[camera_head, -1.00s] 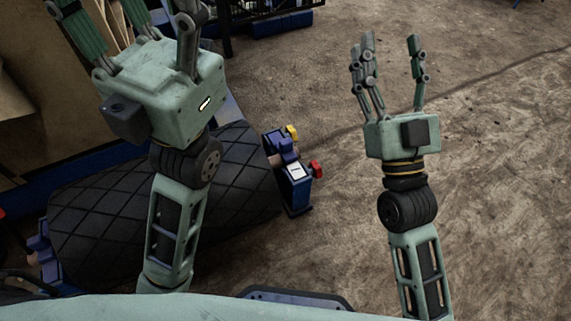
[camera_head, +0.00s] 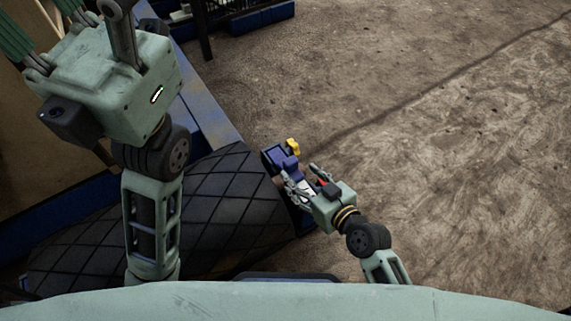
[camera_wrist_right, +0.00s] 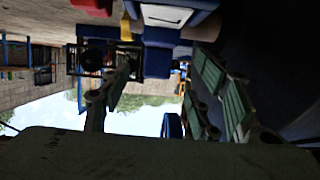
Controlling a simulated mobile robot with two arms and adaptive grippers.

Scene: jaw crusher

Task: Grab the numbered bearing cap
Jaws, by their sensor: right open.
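The blue bearing cap with a white plate (camera_head: 307,189) sits at the right end of the black drum, partly hidden by my right gripper. The plate also shows at the top of the right wrist view (camera_wrist_right: 166,14), on blue metal; no number is readable. My right gripper (camera_head: 299,182) is open, its fingers reaching left to the cap. In the wrist view its fingers (camera_wrist_right: 165,85) are spread below the plate, with nothing held; contact cannot be told. My left gripper (camera_head: 82,22) is raised at the upper left, its fingertips cut off by the frame.
The black diamond-patterned drum (camera_head: 190,215) lies left of the cap. A blue bracket (camera_head: 280,160) with a yellow knob (camera_head: 293,146) stands just beyond the cap. A blue beam (camera_head: 207,110) runs behind the drum. Bare ground (camera_head: 470,150) is open on the right.

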